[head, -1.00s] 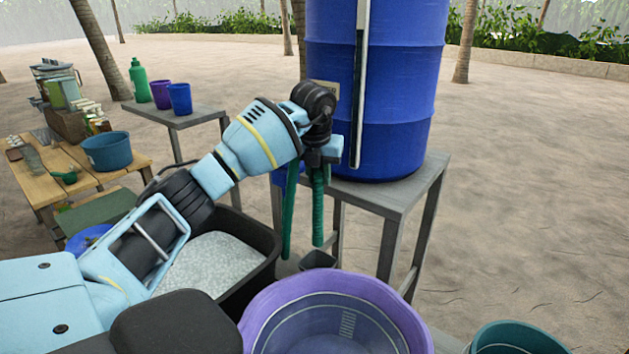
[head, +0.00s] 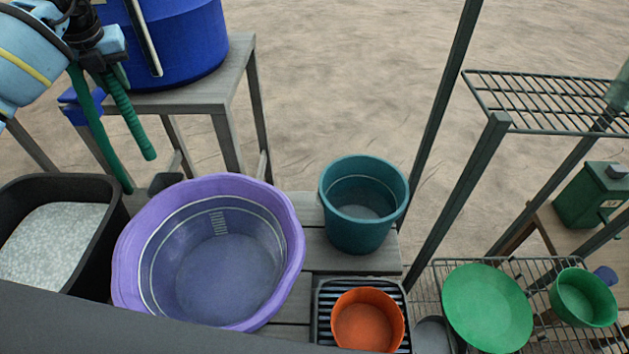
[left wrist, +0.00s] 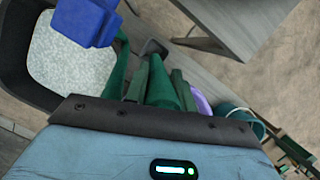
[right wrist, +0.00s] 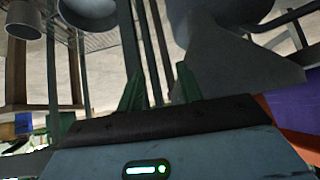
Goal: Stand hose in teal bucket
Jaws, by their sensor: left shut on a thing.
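The green hose (head: 130,120) hangs from my left gripper (head: 104,66) at the upper left of the head view, with two strands pointing down. The left gripper is shut on the hose, which also shows between its fingers in the left wrist view (left wrist: 161,86). The teal bucket (head: 357,236) stands upright on a grey slatted surface, right of the purple tub. It looks empty and is well to the right of the hose. My right gripper (right wrist: 158,88) shows only in the right wrist view, with its fingers apart and nothing seen between them.
The purple tub (head: 128,262) and a black bin (head: 113,228) of pale granules lie below the hose. A blue barrel (head: 185,45) on a grey stand (head: 232,72) is behind it. An orange bucket (head: 367,326) stands in front of the teal bucket. A metal rack (head: 497,122) rises at right.

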